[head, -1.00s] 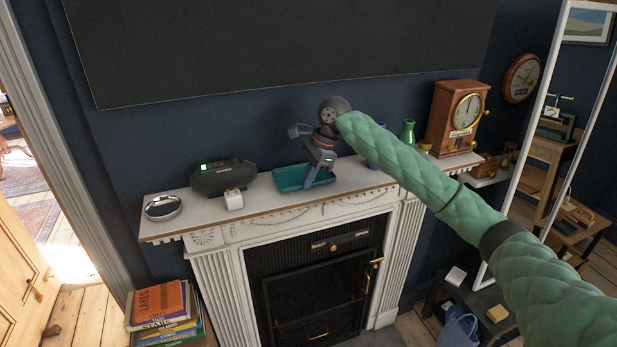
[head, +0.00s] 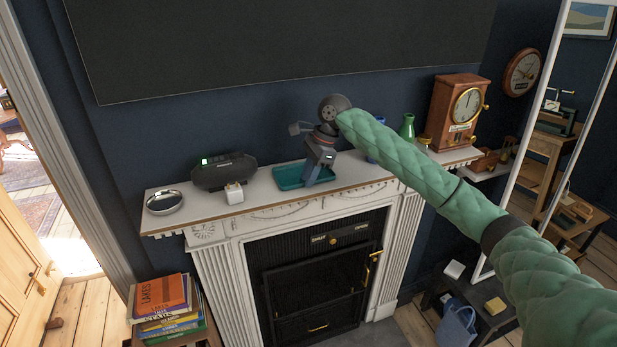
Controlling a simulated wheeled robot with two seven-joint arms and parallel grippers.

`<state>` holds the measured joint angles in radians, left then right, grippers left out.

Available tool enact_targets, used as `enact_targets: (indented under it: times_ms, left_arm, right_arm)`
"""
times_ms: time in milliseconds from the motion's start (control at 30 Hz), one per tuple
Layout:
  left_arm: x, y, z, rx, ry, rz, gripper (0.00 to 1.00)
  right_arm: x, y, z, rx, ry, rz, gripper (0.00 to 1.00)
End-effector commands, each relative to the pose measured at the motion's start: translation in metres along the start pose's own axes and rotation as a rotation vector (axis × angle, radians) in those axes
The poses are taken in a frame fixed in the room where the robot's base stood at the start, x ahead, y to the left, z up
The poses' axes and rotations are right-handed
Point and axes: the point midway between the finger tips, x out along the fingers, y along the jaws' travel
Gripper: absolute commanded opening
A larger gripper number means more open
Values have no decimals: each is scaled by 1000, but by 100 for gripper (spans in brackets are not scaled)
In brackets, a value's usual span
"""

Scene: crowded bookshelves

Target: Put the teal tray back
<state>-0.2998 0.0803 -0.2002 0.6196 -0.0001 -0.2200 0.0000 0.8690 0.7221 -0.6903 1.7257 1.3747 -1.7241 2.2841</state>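The teal tray (head: 288,178) lies on the white mantel shelf (head: 250,205) above the fireplace, right of the white cube. My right gripper (head: 310,182) points down at the tray's right part, with its fingertips at or just over it. The gripper body hides part of the tray. I cannot tell whether the fingers touch the tray, or whether they are open or shut. My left gripper is not in view.
On the mantel are a round metal dish (head: 164,202), a black radio (head: 224,171), a white cube (head: 234,193), a green vase (head: 407,128) and a wooden clock (head: 457,112). A book stack (head: 165,305) stands at lower left.

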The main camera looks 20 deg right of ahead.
Motion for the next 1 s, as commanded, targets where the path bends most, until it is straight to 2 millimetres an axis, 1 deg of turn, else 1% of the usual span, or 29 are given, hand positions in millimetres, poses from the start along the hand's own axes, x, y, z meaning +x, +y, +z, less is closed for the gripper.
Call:
enact_targets:
  times_ms: [33, 167, 300, 400, 500, 600, 800, 1000]
  left_arm:
    - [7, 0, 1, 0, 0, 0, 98]
    - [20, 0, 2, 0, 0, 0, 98]
    - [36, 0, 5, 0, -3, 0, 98]
    - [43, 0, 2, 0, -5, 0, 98]
    - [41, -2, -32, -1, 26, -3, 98]
    - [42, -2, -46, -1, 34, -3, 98]
    - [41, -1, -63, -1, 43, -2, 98]
    - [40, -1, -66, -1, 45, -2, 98]
  right_arm:
    - [-2, 0, -1, 0, 1, -2, 24]
    - [-21, 0, -2, 0, 0, -3, 24]
    - [-49, -1, -2, -2, -1, -4, 24]
    - [-69, 0, -1, -1, 0, -4, 24]
    - [-83, 0, -1, 0, 0, -3, 24]
    - [-96, 0, -1, -1, -1, -3, 24]
    - [-112, 0, 0, 0, 0, -1, 24]
    - [-115, 0, 0, 0, 0, 0, 24]
